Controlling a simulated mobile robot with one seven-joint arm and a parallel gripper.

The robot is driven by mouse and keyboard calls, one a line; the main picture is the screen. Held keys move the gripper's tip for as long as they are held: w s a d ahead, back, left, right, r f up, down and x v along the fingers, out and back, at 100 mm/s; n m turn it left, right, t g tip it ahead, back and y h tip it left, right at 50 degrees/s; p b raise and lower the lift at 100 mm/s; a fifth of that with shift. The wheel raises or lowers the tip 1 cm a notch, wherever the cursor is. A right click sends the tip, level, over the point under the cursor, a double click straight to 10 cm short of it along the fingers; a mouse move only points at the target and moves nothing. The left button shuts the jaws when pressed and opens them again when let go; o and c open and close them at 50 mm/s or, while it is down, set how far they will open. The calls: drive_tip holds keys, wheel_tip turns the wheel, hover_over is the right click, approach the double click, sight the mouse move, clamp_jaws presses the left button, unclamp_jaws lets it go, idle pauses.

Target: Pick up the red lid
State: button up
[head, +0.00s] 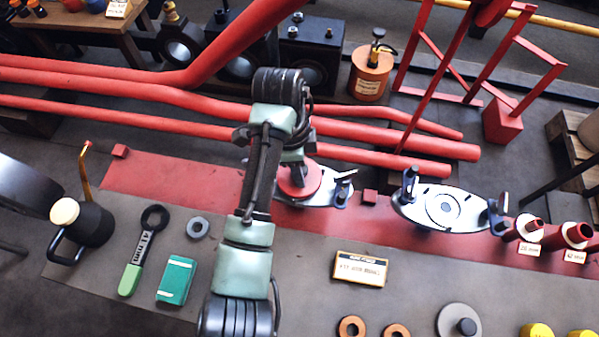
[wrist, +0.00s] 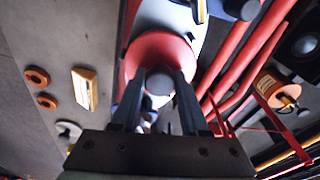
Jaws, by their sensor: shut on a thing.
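The red lid (wrist: 160,48) is a round red disc with a grey knob (wrist: 159,84) in its middle. In the wrist view my gripper (wrist: 159,92) has its two dark fingers on either side of that knob, shut on it. In the head view the lid (head: 302,184) shows partly behind my arm, over the left oval metal plate (head: 322,196). My gripper (head: 296,174) comes down on it from above, and its fingertips are mostly hidden there. I cannot tell whether the lid touches the plate or hangs just above it.
Thick red pipes (head: 200,105) run behind the lid. A second oval metal plate (head: 425,214) with upright clamps lies to the right. A sign (head: 360,269), a green box (head: 176,279), a wrench (head: 143,250) and an oil can (head: 83,222) stand on the grey surface in front.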

clamp_jaws()
drive_tip(key=shift+r, duration=0.15)
idle(0.9)
